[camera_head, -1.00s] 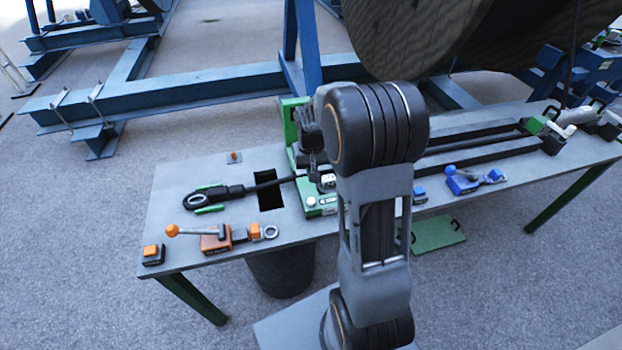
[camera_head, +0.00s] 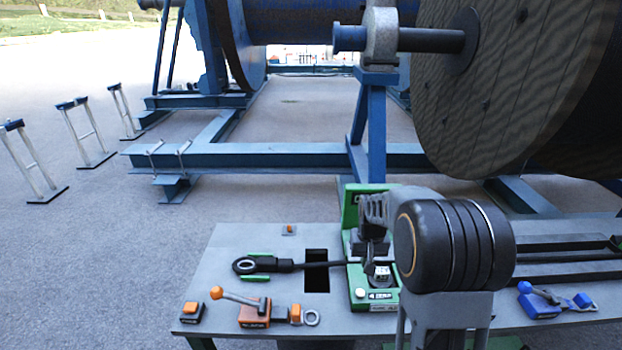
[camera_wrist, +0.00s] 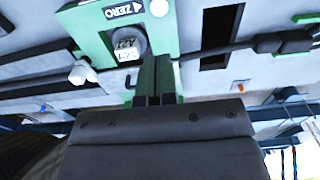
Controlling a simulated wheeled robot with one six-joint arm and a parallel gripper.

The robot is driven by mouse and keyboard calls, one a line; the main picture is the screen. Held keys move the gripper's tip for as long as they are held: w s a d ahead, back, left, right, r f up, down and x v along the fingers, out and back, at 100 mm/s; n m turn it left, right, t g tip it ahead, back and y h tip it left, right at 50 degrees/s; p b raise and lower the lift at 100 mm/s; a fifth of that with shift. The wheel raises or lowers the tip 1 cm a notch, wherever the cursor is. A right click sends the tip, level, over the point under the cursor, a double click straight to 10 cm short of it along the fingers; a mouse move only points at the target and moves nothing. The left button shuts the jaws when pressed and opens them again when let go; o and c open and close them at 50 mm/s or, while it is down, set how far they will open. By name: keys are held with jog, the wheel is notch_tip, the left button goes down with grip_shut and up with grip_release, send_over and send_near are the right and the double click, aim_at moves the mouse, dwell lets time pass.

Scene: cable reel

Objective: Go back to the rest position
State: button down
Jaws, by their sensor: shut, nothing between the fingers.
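My gripper (camera_head: 371,256) is over the green cable device on the grey table, its fingers pointing down. In the wrist view my gripper (camera_wrist: 155,75) shows shut fingers with nothing between them, beside a round grey knob with a white label (camera_wrist: 127,47). The green device (camera_head: 359,290) also shows in the wrist view (camera_wrist: 92,25), with a "ZERO" label and a white button. Whether the fingertips touch the device cannot be told. My arm hides part of the device's right side.
A black cable (camera_head: 320,265) runs left from the device over a square hole. An orange-handled tool (camera_head: 254,314) and an orange button box (camera_head: 192,312) lie at the left; a blue tool (camera_head: 540,302) lies right. A large reel (camera_head: 500,100) on a blue frame stands behind.

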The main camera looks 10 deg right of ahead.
jog(key=s+a+r+n+t, duration=0.1)
jog(key=s+a+r, duration=0.3)
jog(key=s, duration=0.4)
jog(key=s+a+r+n+t, duration=0.1)
jog(key=s+a+r+t, duration=0.2)
jog(key=s+a+r, duration=0.2)
jog(key=s+r, duration=0.2)
jog(key=s, duration=0.1)
jog(key=shift+s+r, duration=0.15)
jog(key=shift+r, duration=0.15)
